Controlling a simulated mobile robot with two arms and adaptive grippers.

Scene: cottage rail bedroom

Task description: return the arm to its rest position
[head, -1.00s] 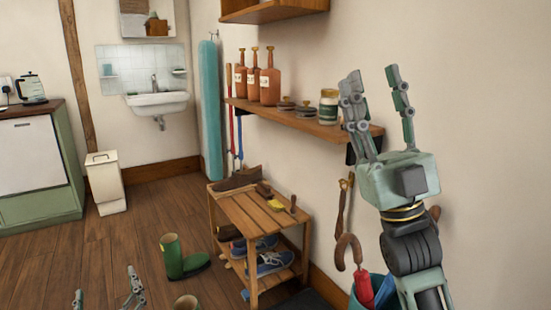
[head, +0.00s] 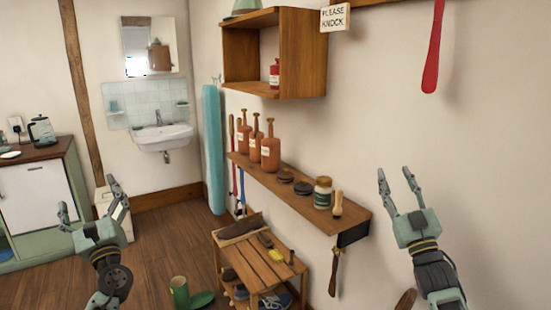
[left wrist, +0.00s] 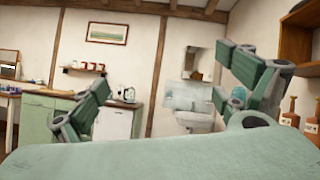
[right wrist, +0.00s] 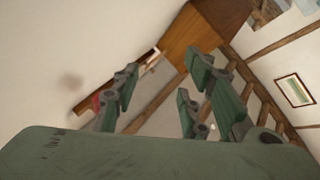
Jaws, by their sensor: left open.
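My left gripper (head: 91,203) is up at the lower left of the head view. Its fingers are spread and nothing is between them; they also show in the left wrist view (left wrist: 165,105). My right gripper (head: 398,182) is at the right of the head view, in front of the bare wall and to the right of the wooden wall shelf (head: 300,207). Its fingers point up, stand apart and hold nothing; they also show in the right wrist view (right wrist: 165,100).
The shelf carries brown bottles (head: 270,150), dark tins (head: 303,187), a jar (head: 323,192) and a wooden-handled item (head: 338,203) at its near end. Above is an open wall cabinet (head: 305,55); below, a slatted shoe rack (head: 258,262). A red shoehorn-like thing (head: 433,50) hangs high right.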

